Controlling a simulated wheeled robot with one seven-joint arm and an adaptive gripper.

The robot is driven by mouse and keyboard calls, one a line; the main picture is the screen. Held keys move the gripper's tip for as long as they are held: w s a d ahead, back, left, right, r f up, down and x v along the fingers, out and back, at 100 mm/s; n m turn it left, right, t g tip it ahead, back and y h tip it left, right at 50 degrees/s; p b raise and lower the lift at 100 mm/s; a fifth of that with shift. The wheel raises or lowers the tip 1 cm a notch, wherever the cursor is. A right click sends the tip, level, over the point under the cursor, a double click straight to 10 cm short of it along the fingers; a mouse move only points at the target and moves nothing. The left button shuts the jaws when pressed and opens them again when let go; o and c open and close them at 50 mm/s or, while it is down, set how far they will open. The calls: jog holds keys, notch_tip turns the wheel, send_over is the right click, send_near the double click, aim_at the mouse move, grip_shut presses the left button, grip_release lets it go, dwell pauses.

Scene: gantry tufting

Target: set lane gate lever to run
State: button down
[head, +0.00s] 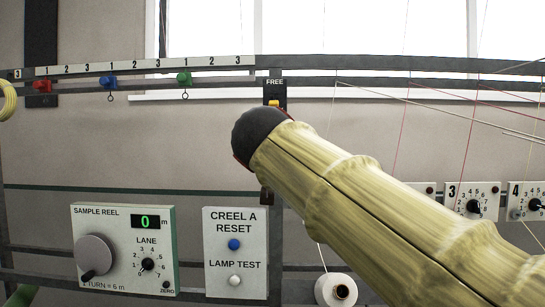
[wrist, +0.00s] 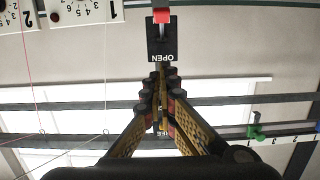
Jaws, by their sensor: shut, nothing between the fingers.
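In the head view a dark plate marked FREE (head: 275,83) hangs on the rail, with a small yellow tab (head: 273,103) at its lower part. My arm covers what lies below it. The wrist view, upside down, shows a dark plate marked OPEN (wrist: 161,45) with a red handle (wrist: 161,15). My gripper (wrist: 161,80) is shut and empty, its fingertips close to the OPEN plate's edge in the picture; I cannot tell if they touch it. Part of the FREE marking shows between the fingers. No RUN marking is readable. My arm hides the gripper in the head view.
A sample reel panel (head: 123,210) and a creel reset panel (head: 235,214) stand at lower left. Numbered dial panels (head: 473,190) are at right. Coloured clips (head: 108,83) hang on the rail. Thin yarns cross the right side. A white cone (head: 336,289) sits below.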

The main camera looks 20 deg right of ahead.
jog(key=s+a+f, duration=0.1)
jog(key=s, duration=0.4)
jog(key=shift+s+a+f, duration=0.15)
jog(key=shift+s+a, duration=0.25)
jog(key=s+a+f+n+g+y, duration=0.1)
jog(key=s+f+n+g+y, duration=0.15)
jog(key=f, duration=0.95)
jog(key=s+a+f+n+g+y, duration=0.1)
jog(key=s+f+n+g, duration=0.25)
jog(key=f, duration=0.95)
jog(key=s+d+f+m+g, duration=0.1)
jog(key=s+d+f+g, duration=0.1)
jog(key=s+f, duration=0.8)
jog(key=s+d+f+m+g+y, duration=0.1)
jog(key=s+d+f, duration=0.2)
jog(key=s+f, duration=0.7)
jog(key=shift+s+f+g, duration=0.35)
jog(key=shift+f+g, duration=0.05)
jog(key=shift+f, duration=1.45)
